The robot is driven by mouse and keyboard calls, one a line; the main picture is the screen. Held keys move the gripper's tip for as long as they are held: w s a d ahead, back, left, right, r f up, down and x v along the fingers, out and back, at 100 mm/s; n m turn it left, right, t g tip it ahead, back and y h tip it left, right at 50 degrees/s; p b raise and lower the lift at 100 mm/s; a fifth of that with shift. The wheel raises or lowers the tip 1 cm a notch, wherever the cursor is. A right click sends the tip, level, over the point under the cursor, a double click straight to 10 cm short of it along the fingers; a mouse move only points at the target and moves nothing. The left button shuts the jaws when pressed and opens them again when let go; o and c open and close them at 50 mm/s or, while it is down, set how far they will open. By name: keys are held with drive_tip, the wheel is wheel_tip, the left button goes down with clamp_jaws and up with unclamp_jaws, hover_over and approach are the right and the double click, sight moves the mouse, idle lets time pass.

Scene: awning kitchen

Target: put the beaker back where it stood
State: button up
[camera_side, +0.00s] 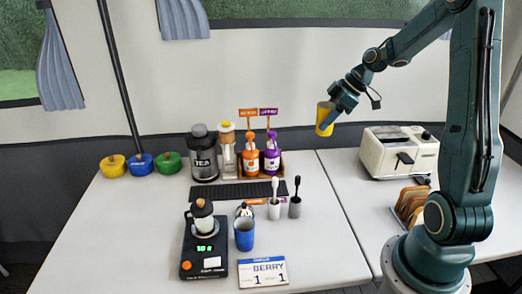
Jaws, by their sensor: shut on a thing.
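My gripper (338,106) is at the upper right, held in the air above the back of the tables. It is shut on a yellow cup-shaped beaker (324,117), which is slightly tilted and clear of the table. A blue cup (244,234) stands on the table at the front centre, beside a black scale (206,255). A white card reading BERRY (263,272) lies in front of the blue cup. The gripper's fingertips are partly hidden by the beaker.
A white toaster (398,155) and a rack of bread slices (411,203) stand on the right table. The left table's right side (325,220) is clear.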

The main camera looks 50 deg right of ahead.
drive_tip(key=shift+r, duration=0.65)
drive_tip(key=shift+a+r, duration=0.2)
drive_tip(key=shift+a, duration=0.05)
drive_tip(key=s+a+n+g+y, duration=0.3)
drive_tip(key=a+n, duration=0.6)
drive_tip(key=a, duration=1.6)
drive_tip(key=shift+g, duration=0.6)
drive_tip(key=shift+w+d+f, duration=0.1)
drive_tip(key=shift+w+f, duration=0.1)
drive_tip(key=shift+f, duration=1.1)
drive_tip(key=shift+w+d+f, duration=0.1)
drive_tip(key=shift+w+f, duration=0.1)
drive_tip(key=shift+f, duration=1.1)
wheel_tip(320, 180, down, 16)
drive_tip(key=shift+f, duration=0.1)
drive_tip(key=shift+f, duration=1.9)
